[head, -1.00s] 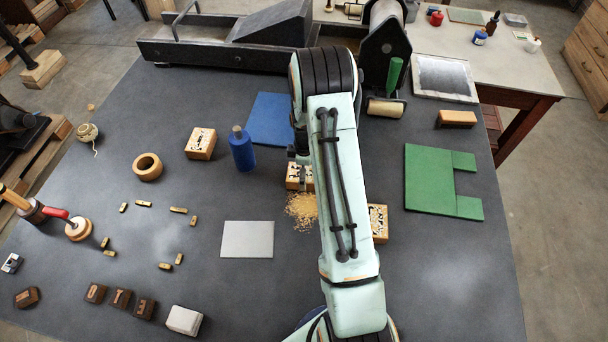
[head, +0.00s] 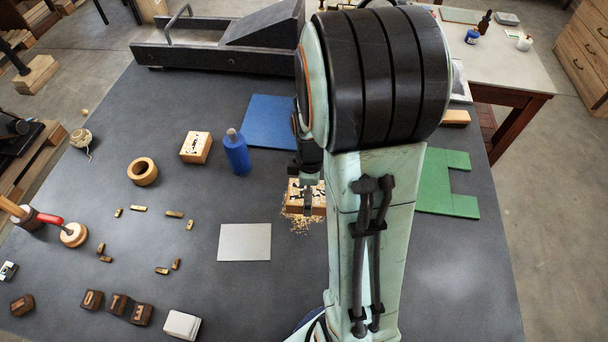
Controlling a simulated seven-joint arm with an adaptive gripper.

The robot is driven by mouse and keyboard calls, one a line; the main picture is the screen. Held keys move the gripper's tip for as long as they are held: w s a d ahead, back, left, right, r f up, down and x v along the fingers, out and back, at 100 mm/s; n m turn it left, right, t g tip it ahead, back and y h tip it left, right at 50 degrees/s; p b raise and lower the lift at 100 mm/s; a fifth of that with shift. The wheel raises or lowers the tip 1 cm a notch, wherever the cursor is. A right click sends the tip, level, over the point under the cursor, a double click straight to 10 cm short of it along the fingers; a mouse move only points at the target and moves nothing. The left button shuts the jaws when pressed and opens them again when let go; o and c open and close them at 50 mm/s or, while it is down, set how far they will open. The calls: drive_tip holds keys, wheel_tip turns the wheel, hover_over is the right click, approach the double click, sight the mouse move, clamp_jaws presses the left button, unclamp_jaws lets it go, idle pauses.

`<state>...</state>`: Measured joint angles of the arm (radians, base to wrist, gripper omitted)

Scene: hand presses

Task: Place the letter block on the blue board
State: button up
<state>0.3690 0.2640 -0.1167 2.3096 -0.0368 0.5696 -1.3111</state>
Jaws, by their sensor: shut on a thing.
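The letter block (head: 312,205), light wood with black characters on top, shows in the middle of the head view. My gripper (head: 309,187) is shut on it from above. The block appears held over a patch of sawdust (head: 300,225), which it partly covers. My arm hides part of the gripper and perhaps the block's right end. The blue board (head: 268,120) lies flat on the table, beyond and a little left of the held block. Its visible top is bare; my arm may hide its right edge.
A blue bottle (head: 237,153) stands just left of the blue board's near side. A second letter block (head: 195,148) lies further left. A grey plate (head: 245,242) lies at front left, a green board (head: 447,190) at right. A black press bed (head: 215,45) stands behind.

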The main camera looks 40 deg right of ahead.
drive_tip(key=shift+s+a+r, duration=0.25)
drive_tip(key=shift+s, duration=0.25)
drive_tip(key=shift+s+a+r, duration=0.15)
drive_tip(key=shift+a+r, duration=0.05)
drive_tip(key=w+d+r+m, duration=0.1)
drive_tip(key=w+d+r, duration=0.15)
drive_tip(key=w, duration=0.35)
hover_over(283, 136)
drive_tip(key=s, duration=0.1)
drive_tip(key=f, duration=1)
drive_tip(key=shift+a, duration=0.25)
drive_tip(key=shift+w+d+f, duration=0.25)
drive_tip(key=shift+w+f, duration=0.2)
drive_tip(key=shift+f, duration=1.75)
